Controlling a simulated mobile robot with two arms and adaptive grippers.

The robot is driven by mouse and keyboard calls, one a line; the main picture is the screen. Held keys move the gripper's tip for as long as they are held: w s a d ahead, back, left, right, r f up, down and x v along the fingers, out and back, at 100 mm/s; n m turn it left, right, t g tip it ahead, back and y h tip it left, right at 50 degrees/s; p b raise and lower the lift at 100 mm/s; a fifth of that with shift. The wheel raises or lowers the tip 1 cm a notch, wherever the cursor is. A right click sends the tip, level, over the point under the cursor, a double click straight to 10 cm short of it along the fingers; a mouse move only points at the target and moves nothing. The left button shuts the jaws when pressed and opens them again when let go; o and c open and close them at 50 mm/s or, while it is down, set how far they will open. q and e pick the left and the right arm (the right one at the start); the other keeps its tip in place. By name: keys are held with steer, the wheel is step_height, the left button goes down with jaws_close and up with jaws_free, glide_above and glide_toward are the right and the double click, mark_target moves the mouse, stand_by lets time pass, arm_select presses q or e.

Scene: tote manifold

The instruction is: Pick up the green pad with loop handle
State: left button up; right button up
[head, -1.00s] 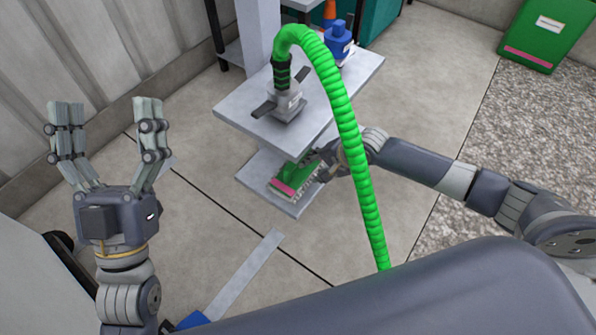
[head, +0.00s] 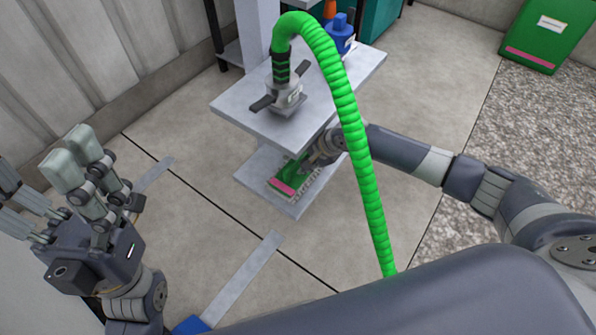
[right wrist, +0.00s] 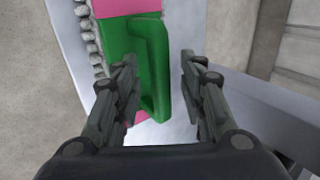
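The green pad (head: 290,177) with a pink end strip lies on the lower grey shelf of the stand, partly under the upper plate. In the right wrist view the pad (right wrist: 118,42) has a raised green loop handle (right wrist: 157,70) along its side. My right gripper (head: 312,160) is low beside the pad, partly hidden by the green hose. In the right wrist view the right gripper (right wrist: 160,80) is open, with the handle between its fingers. The left finger overlaps the pad in view; a gap separates the handle from the right finger. My left gripper (head: 38,172) is open and empty at far left.
The upper plate (head: 245,118) overhangs the shelf (head: 295,208) and carries a grey coupling (head: 287,97) and a blue bottle (head: 340,35). A thick green hose (head: 355,130) arches in front of my right arm. The floor left of the stand is clear.

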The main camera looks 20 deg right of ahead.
jaws_close()
steer(key=shift+r, duration=0.15)
